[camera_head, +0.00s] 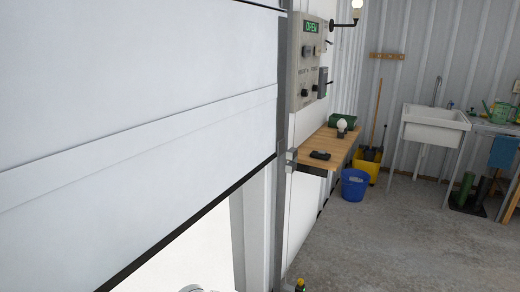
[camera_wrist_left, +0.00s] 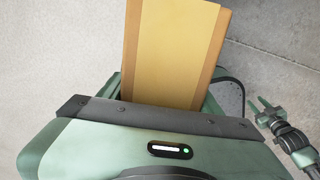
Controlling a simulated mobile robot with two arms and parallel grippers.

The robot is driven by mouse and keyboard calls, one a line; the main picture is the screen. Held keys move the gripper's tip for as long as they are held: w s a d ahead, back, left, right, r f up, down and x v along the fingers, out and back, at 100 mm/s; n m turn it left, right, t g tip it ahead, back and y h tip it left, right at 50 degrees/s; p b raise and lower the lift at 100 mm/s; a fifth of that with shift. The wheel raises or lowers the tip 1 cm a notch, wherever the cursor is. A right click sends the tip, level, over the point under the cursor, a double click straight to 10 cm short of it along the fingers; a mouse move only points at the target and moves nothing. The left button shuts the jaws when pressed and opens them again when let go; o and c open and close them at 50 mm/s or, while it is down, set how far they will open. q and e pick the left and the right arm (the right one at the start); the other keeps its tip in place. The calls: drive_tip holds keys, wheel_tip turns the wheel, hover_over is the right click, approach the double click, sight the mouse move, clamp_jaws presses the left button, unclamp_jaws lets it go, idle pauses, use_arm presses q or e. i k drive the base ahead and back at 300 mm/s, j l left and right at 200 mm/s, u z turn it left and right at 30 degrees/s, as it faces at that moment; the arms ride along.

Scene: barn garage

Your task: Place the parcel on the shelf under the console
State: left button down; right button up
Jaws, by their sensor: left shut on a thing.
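The parcel (camera_wrist_left: 175,50), a tan and yellow-brown box, shows at the top of the left wrist view. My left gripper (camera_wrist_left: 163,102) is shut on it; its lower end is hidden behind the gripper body. The parcel is not visible in the head view. The wooden shelf (camera_head: 331,146) is fixed to the wall under the console (camera_head: 307,62), a grey panel whose green display reads OPEN. My right gripper (camera_wrist_left: 269,114) shows at the right of the left wrist view, its fingers apart and empty.
A dark device (camera_head: 320,155), a light bulb (camera_head: 341,125) and a green item (camera_head: 342,120) lie on the shelf. A partly raised white door (camera_head: 140,100) fills the left. A blue bucket (camera_head: 354,184) and yellow bucket (camera_head: 367,166) stand nearby.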

sight(323, 148)
drive_tip(key=u, duration=0.4)
drive_tip(key=l+u, duration=0.15)
drive_tip(key=u, duration=0.65)
drive_tip(key=l+u, duration=0.15)
drive_tip(key=u, duration=0.25)
drive_tip(key=k+l+u, duration=0.1)
drive_tip(key=l+u, duration=0.35)
drive_tip(key=k+l+u, duration=0.2)
drive_tip(key=u, duration=0.2)
drive_tip(key=k+l+u, duration=0.2)
drive_tip(key=l+u, duration=0.25)
drive_tip(key=k+l+u, duration=0.2)
drive_tip(key=u, duration=0.25)
drive_tip(key=k+l+u, duration=0.25)
drive_tip(key=k+u, duration=0.75)
drive_tip(key=k, duration=0.15)
drive_tip(key=k+l+z, duration=0.2)
drive_tip(key=k+z, duration=0.25)
drive_tip(key=k+l+z, duration=0.2)
drive_tip(key=z, duration=0.2)
drive_tip(key=k+l+z, duration=0.2)
drive_tip(key=l+z, duration=0.25)
